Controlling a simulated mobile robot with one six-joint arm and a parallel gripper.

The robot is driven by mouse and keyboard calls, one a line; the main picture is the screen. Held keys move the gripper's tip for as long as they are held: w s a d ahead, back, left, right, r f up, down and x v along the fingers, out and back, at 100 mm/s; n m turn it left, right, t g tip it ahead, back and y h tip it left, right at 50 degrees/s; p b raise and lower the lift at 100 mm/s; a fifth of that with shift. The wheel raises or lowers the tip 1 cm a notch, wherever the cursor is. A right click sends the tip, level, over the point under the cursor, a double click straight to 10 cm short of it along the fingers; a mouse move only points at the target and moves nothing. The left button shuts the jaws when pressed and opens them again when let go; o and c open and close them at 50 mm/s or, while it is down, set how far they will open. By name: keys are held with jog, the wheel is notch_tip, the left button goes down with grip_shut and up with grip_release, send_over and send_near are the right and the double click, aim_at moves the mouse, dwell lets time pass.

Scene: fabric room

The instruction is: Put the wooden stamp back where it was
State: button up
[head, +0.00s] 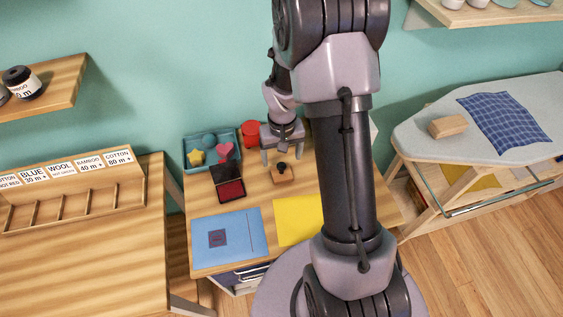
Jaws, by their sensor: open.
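The wooden stamp (284,176), a square wooden block with a dark knob, sits upright on the wooden table (204,262). My gripper (283,155) is open and empty, pointing down just behind and above the stamp. Its fingers look apart from the stamp, though the exact gap is hard to judge. An open red ink pad (231,190) lies left of the stamp. A teal tray (188,160) behind the pad holds a yellow star, a pink heart and round teal pieces.
A blue folder (240,245) with a dark square print and a yellow sheet (298,220) lie in front. A red round object (250,134) stands beside the tray. My arm hides the table's right part. An ironing board (425,140) stands right; a divided, labelled rack (75,195) left.

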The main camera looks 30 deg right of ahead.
jog(key=s+a+r+t, duration=0.15)
jog(key=a+r, duration=0.25)
jog(key=r, duration=0.6)
jog(key=s+a+r+t, duration=0.1)
jog(key=s+a+r, duration=0.25)
jog(key=r, duration=0.75)
jog(key=s+a+r+t+y, duration=0.1)
jog(key=s+a+r, duration=0.2)
jog(key=s, duration=0.3)
jog(key=s+a+r+m+t+y, duration=0.1)
jog(key=s+a+r+t, duration=0.1)
jog(key=s+a+r, duration=0.2)
jog(key=shift+s+a+r+p, duration=0.25)
jog(key=shift+s+a+p, duration=0.1)
jog(key=shift+s+a, duration=0.6)
notch_tip(320, 180, down, 5)
jog(key=b, duration=0.5)
jog(key=shift+d, duration=0.1)
